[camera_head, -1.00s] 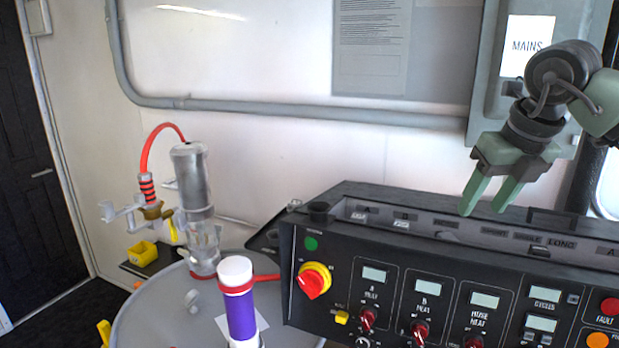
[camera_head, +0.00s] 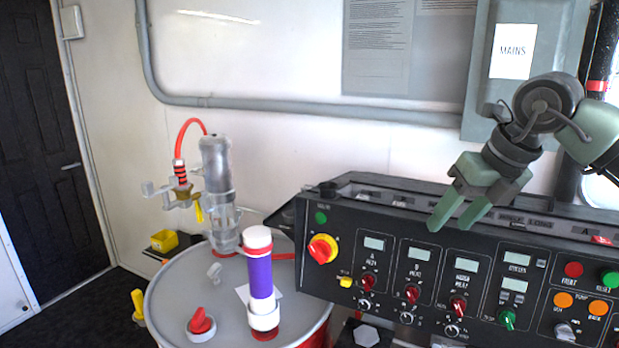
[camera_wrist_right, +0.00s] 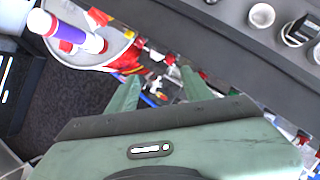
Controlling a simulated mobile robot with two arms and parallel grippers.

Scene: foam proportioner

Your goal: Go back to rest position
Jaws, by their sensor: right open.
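My right gripper (camera_head: 459,216) is open and empty in the head view, its two green fingers pointing down and left in front of the upper part of the control panel. In the right wrist view the same gripper (camera_wrist_right: 156,80) shows its fingers apart with nothing between them; the drum and the floor lie beyond. The black control panel (camera_head: 385,290) has a red-and-yellow rotary switch (camera_head: 322,248), small displays, knobs and buttons. My left gripper does not show in either view.
A grey-topped drum (camera_head: 172,292) at lower left bears a purple-and-white cylinder (camera_head: 261,272), a red-handled cap (camera_head: 201,324) and a clear pump (camera_head: 217,175). A grey MAINS box (camera_head: 478,82) hangs on the wall behind my right arm. The dark floor at left is clear.

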